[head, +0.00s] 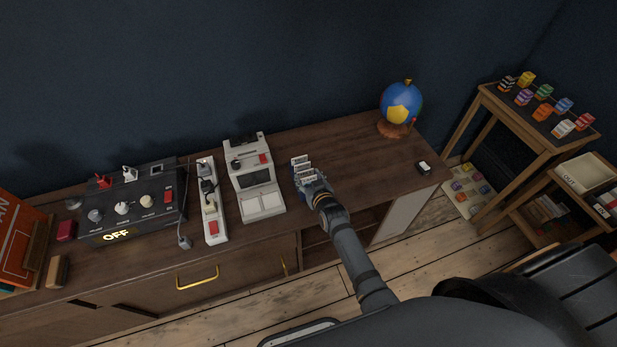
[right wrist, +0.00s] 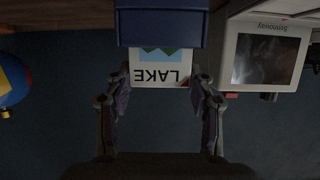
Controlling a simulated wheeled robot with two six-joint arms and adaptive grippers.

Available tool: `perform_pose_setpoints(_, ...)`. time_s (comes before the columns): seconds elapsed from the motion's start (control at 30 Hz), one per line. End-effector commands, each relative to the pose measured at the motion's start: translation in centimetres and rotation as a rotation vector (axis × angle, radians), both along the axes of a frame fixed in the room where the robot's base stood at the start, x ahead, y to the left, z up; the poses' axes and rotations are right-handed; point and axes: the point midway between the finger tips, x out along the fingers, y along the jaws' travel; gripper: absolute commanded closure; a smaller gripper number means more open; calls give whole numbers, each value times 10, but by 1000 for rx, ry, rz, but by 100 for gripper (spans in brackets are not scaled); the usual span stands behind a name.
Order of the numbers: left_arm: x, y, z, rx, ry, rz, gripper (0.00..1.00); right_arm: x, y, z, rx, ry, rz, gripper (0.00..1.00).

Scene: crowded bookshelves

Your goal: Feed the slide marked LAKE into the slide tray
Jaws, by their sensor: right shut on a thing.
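My right gripper (head: 316,188) is over the middle of the wooden cabinet top, beside the white viewer. In the right wrist view, the slide marked LAKE (right wrist: 160,74) is between the two fingers of my right gripper (right wrist: 162,92), which is shut on it. The slide's lettering appears upside down. A dark blue block (right wrist: 162,25), which may be the slide tray, hides the slide's far part; I cannot tell how deep the slide sits. In the head view, several white slides (head: 301,163) stand close to the fingertips. My left gripper is out of view.
The white viewer (head: 256,178) stands left of the gripper; its screen (right wrist: 265,59) shows in the wrist view. Further left are a power strip (head: 212,205) and a black control box (head: 130,205) reading OFF. A blue globe-like object (head: 401,103) stands back right. Cabinet top between is clear.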

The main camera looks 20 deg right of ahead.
Motion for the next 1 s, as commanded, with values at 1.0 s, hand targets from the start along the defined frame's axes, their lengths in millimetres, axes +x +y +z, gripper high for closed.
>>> perform_pose_setpoints(1.0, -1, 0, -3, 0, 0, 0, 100, -62, -2, 21, 2, 2, -2, 19)
